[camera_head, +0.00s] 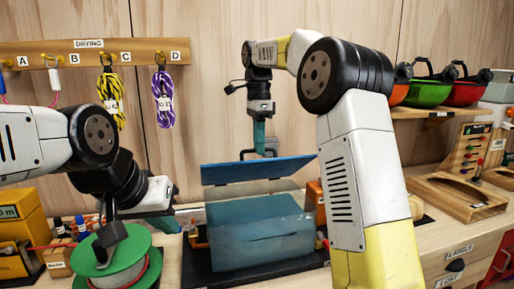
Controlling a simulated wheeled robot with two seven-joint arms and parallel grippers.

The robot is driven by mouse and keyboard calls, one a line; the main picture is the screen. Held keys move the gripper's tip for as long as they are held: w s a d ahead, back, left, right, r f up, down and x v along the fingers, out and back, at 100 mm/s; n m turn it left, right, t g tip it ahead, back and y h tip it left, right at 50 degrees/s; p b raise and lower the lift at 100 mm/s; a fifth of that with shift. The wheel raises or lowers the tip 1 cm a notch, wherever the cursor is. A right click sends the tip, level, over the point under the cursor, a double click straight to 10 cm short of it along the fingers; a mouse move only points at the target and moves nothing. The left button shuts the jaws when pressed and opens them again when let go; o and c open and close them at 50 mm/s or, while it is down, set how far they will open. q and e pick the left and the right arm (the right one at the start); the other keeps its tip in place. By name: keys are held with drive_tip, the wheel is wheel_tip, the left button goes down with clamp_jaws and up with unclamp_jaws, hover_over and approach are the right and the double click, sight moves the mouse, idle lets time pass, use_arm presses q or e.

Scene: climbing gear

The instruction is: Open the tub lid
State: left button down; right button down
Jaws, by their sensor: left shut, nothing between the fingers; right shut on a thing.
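The blue tub (258,235) stands on a dark tray at the middle of the bench. Its blue lid (240,172) is raised and tilted above the tub, with a pale grey strip visible between them. My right gripper (263,148) reaches down from above and is shut on the dark handle (247,154) at the lid's upper edge. My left gripper (168,218) is shut and empty, left of the tub and apart from it, near the green spool. Its fingertips are hard to make out.
A green spool (137,247) stands at the front left, close under my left wrist. Coiled ropes hang on a labelled rack (85,45). Helmets (430,92) sit on a shelf at right. A wooden tray (455,197) lies on the right bench.

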drive_tip(key=shift+w+f, duration=0.15)
drive_tip(key=shift+f, duration=0.15)
drive_tip(key=c, duration=1.5)
unclamp_jaws()
drive_tip(key=shift+w, duration=0.15)
drive_tip(key=shift+r, duration=0.1)
wheel_tip(320, 180, up, 8)
drive_tip(key=shift+w, duration=0.1)
drive_tip(key=shift+c, duration=0.2)
